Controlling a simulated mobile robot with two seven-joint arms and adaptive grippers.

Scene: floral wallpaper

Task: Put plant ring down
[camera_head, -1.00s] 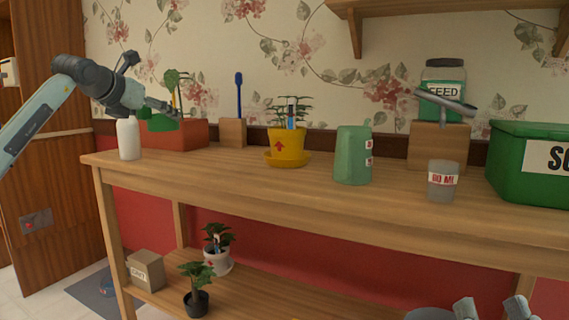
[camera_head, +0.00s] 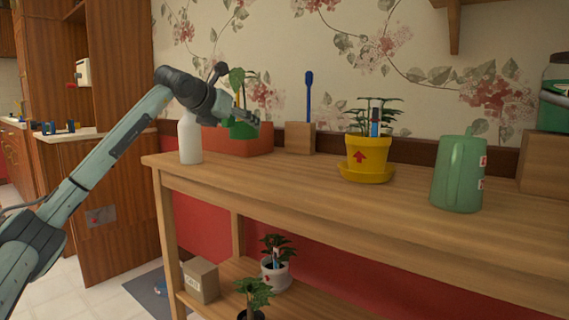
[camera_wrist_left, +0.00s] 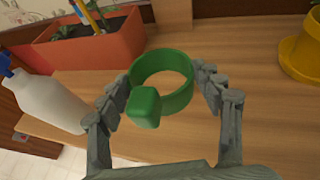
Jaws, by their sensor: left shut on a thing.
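The plant ring is a green ring with a green block on its near side, seen in the left wrist view (camera_wrist_left: 180,98). My left gripper (camera_wrist_left: 168,76) is shut on it, one finger on each side. The ring is above the wooden table; the gap beneath it is hard to judge. In the head view my left gripper (camera_head: 243,108) is at the table's left end, and the green ring (camera_head: 243,131) shows in front of the terracotta planter (camera_head: 262,144). My right gripper is out of view.
A white bottle (camera_head: 189,138) stands near the table's left edge, close to my gripper. A wooden block with a blue brush (camera_head: 300,138), a yellow potted plant (camera_head: 369,158) and a green jug (camera_head: 460,175) stand farther right. The table front (camera_head: 300,186) is clear.

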